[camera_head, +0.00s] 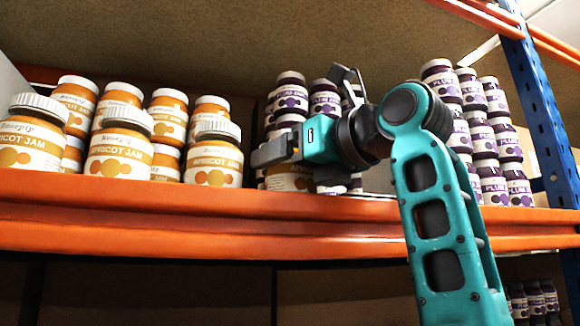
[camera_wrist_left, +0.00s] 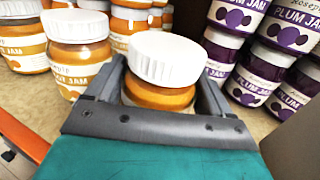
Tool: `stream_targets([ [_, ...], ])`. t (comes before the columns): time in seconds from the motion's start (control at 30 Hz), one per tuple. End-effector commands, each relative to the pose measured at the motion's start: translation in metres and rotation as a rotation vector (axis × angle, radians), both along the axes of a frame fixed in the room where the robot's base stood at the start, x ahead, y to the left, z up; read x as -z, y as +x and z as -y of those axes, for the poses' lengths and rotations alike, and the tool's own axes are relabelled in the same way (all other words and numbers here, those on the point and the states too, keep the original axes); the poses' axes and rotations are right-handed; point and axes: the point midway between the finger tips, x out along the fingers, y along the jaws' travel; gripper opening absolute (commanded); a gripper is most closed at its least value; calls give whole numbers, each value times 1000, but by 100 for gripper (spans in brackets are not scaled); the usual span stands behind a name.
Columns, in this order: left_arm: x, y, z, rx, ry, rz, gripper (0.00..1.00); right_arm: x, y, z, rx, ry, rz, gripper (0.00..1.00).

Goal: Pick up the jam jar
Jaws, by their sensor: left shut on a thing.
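An apricot-coloured jam jar with a ribbed white lid (camera_wrist_left: 160,97) stands between the two fingers of my left gripper (camera_wrist_left: 163,82) in the left wrist view. The gripper is shut on it, one finger on each side. In the head view my left gripper (camera_head: 272,152) is at the shelf front and hides most of this jar; a strip of orange jar (camera_head: 288,183) shows below it. The lower part of the jar is hidden in the wrist view by the gripper body. I cannot tell whether the jar touches the shelf. My right gripper is not in view.
Several apricot jam jars (camera_head: 119,152) stand to the left, some stacked. Stacked plum jam jars (camera_head: 440,83) stand behind and to the right. The orange shelf beam (camera_head: 200,225) runs along the front. A blue upright (camera_head: 540,110) is at the right.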

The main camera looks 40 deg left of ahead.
Motion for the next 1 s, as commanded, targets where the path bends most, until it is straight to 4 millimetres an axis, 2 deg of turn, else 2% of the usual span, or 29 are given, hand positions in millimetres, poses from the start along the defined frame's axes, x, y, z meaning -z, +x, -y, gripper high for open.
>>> stream_targets([
  [0.17, -24, -1, 0, 0, 6, 4, 14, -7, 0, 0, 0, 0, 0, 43],
  [0.47, -84, -2, 0, -1, 4, 2, 14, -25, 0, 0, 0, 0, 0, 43],
  [0.7, -99, -1, 0, -1, 3, 1, 14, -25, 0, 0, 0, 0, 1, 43],
  [1.0, -101, -1, 0, -1, 3, 1, 14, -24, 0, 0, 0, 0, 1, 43],
])
